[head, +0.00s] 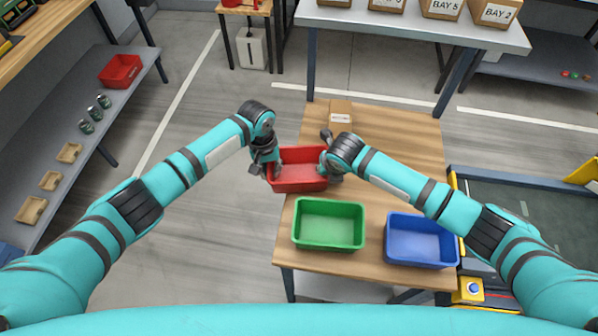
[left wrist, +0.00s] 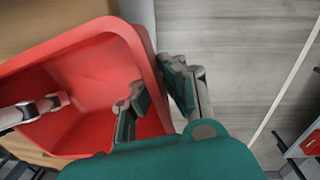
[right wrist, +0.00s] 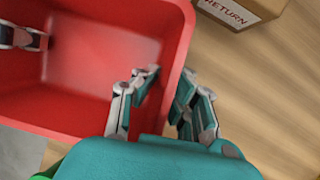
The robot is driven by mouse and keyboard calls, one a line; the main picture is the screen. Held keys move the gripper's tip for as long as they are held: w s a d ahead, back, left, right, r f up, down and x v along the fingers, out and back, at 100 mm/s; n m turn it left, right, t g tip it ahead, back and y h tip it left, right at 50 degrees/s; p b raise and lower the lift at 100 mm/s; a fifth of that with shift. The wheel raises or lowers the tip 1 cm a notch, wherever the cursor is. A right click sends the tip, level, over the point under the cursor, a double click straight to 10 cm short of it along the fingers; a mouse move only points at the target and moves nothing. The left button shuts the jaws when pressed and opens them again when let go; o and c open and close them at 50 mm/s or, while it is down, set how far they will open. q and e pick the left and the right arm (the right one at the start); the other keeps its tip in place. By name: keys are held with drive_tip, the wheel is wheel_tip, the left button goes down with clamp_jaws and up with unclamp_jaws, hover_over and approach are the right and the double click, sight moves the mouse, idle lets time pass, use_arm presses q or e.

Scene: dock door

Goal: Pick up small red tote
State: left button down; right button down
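The small red tote (head: 297,185) is at the left edge of the wooden table, empty and partly past that edge. I cannot tell whether it rests on the table or hangs just above it. My left gripper (head: 266,165) is at its left wall; in the left wrist view the fingers (left wrist: 155,85) are one inside, one outside the red wall (left wrist: 85,40), closed in on it. My right gripper (head: 329,165) is at the opposite wall; in the right wrist view its fingers (right wrist: 168,82) likewise pinch the wall of the tote (right wrist: 110,20).
A green tote (head: 328,240) and a blue tote (head: 420,253) sit on the table (head: 400,150) nearer me. A small carton (head: 340,112) stands behind. Another red tote (head: 121,71) is on the left shelf. A bench with labelled boxes is at the back. Floor left of the table is clear.

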sight(270, 166)
use_arm(q)
drive_tip(key=shift+r, duration=0.15)
use_arm(e)
drive_tip(key=shift+r, duration=0.15)
